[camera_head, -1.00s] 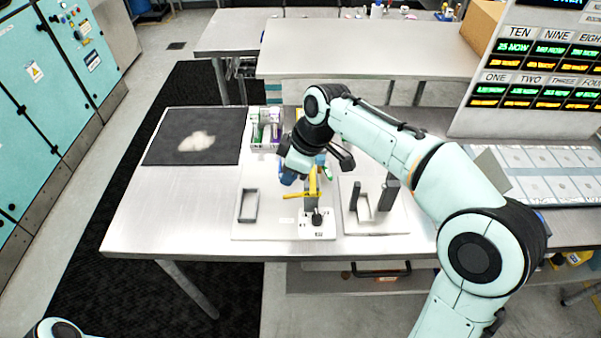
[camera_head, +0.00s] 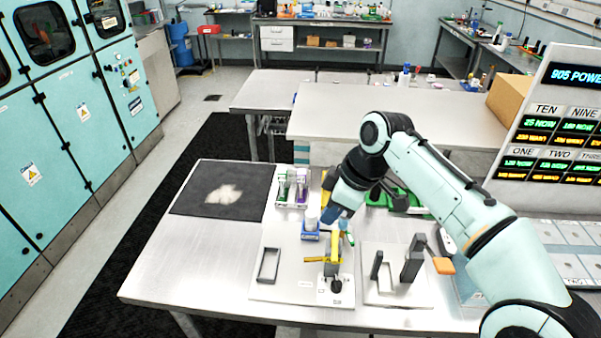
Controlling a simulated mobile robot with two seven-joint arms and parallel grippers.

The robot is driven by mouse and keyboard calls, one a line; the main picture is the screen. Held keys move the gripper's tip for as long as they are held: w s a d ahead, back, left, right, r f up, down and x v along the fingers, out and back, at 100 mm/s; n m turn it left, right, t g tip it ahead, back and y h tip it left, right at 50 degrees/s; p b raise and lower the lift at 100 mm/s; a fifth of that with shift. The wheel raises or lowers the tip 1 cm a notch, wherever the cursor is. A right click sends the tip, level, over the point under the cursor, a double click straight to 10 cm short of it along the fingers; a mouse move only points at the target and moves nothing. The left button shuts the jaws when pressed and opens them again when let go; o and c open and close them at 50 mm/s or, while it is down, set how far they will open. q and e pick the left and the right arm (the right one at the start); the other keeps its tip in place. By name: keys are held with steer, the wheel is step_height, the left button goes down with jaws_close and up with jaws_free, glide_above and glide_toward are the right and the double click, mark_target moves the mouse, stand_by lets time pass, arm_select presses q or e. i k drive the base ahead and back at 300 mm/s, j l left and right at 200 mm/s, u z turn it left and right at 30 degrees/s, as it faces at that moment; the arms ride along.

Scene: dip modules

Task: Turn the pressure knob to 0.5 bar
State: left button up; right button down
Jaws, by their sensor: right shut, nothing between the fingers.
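The pressure knob appears to be the small black knob (camera_head: 336,286) on a white base plate (camera_head: 325,299) near the table's front edge. Its scale is too small to read, so its setting cannot be told. A yellow lever part (camera_head: 334,258) stands just behind the knob. My right gripper (camera_head: 332,213) points down above and behind the knob, apart from it. It is shut and empty, with its fingertips small and partly hidden. My left gripper is out of view.
An upright grey frame (camera_head: 268,265) stands left of the knob, and grey brackets on a plate (camera_head: 398,292) stand right. A blue-based item (camera_head: 311,231) and a tube rack (camera_head: 292,188) are behind. A dark mat (camera_head: 222,189) lies left. The table's left front is clear.

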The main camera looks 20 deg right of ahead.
mark_target(336, 285)
steer(key=k, duration=1)
